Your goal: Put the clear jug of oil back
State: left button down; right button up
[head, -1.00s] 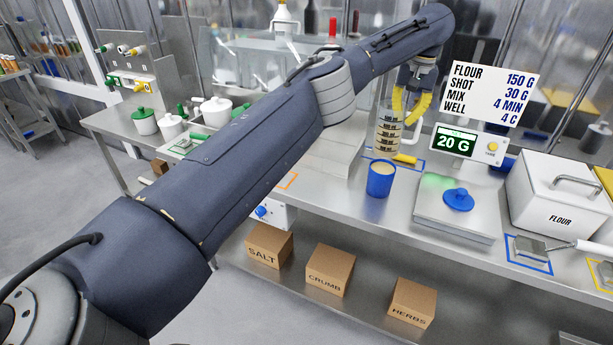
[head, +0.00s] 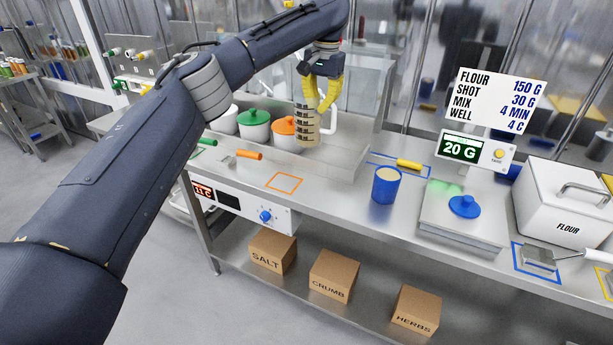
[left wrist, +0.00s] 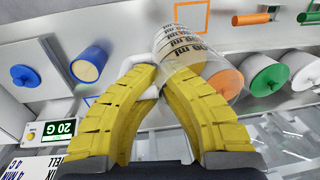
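The clear jug (head: 306,130) has dark markings on its side and a white handle. My left gripper (head: 321,106), with yellow fingers, is shut on it and holds it over the back of the counter, beside the orange-lidded pot. In the left wrist view the jug (left wrist: 190,48) shows between and beyond the fingers (left wrist: 165,72), with the white handle at the fingertips. The fingers hide part of the handle. An orange outlined square (head: 285,183) lies empty on the counter, in front and to the left of the jug. My right gripper is not in view.
Pots with orange (head: 285,126) and green (head: 254,117) lids stand left of the jug. A blue cup (head: 386,187), a scale (head: 450,225) reading 20 G and a white flour bin (head: 565,205) stand to the right. The counter between the orange square and blue cup is clear.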

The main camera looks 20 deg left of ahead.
pick_arm(q)
notch_tip(320, 180, down, 18)
jog(key=shift+f, duration=0.25)
dwell(0.6)
jog(key=c, duration=2.2)
grip_release()
jog(key=shift+f, duration=0.15)
jog(key=c, duration=1.6)
grip_release()
jog(key=r, duration=0.8)
jog(key=d+r, duration=0.1)
jog(key=r, duration=0.3)
jog(key=shift+s+r, duration=0.1)
